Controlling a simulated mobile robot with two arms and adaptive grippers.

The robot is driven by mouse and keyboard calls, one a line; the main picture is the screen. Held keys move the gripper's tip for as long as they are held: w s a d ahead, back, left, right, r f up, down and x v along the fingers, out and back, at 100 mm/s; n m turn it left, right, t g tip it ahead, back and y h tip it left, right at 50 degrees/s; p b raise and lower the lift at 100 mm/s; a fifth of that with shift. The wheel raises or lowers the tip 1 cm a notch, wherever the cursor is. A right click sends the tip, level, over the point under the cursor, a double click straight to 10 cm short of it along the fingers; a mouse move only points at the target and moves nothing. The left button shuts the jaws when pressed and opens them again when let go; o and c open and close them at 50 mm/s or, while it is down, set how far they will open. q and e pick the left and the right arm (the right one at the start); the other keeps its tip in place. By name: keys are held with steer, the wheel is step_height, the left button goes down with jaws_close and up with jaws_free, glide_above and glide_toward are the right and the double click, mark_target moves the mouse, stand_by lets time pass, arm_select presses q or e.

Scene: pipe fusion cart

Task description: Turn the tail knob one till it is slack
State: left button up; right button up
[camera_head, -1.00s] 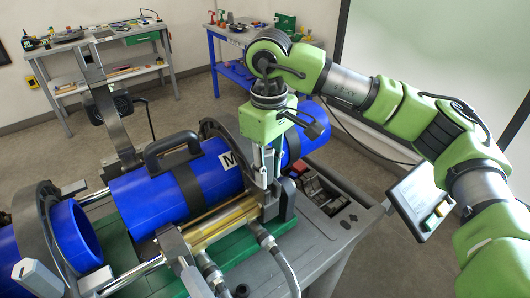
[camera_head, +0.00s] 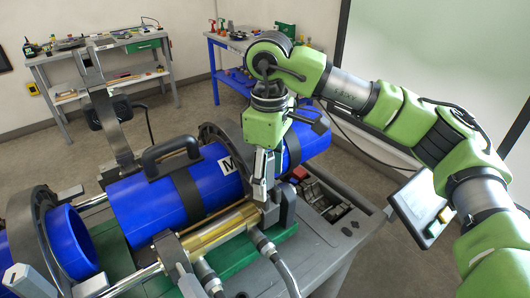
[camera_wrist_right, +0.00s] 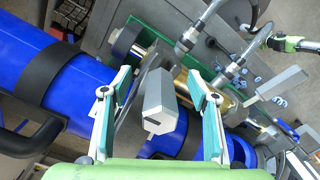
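A grey faceted knob (camera_wrist_right: 161,102) shows in the right wrist view between the two fingers of my right gripper (camera_wrist_right: 158,80). The gripper is open, with a visible gap on each side of the knob. The knob is hidden behind the gripper there. Another light grey knob (camera_head: 22,281) shows at the lower left of the head view.
The blue pipe (camera_head: 150,200) lies in the clamp frame with a black handle (camera_head: 172,152) on top. Hoses (camera_head: 283,270) run beside a brass cylinder (camera_head: 222,228). The grey cart top (camera_head: 325,240) is partly clear. Workbenches stand at the back.

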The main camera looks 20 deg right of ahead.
mark_target(269, 155)
steer(key=o, duration=1)
steer(key=shift+o, duration=0.2)
steer(key=shift+r+p, duration=1.85)
steer(key=shift+r, duration=1.25)
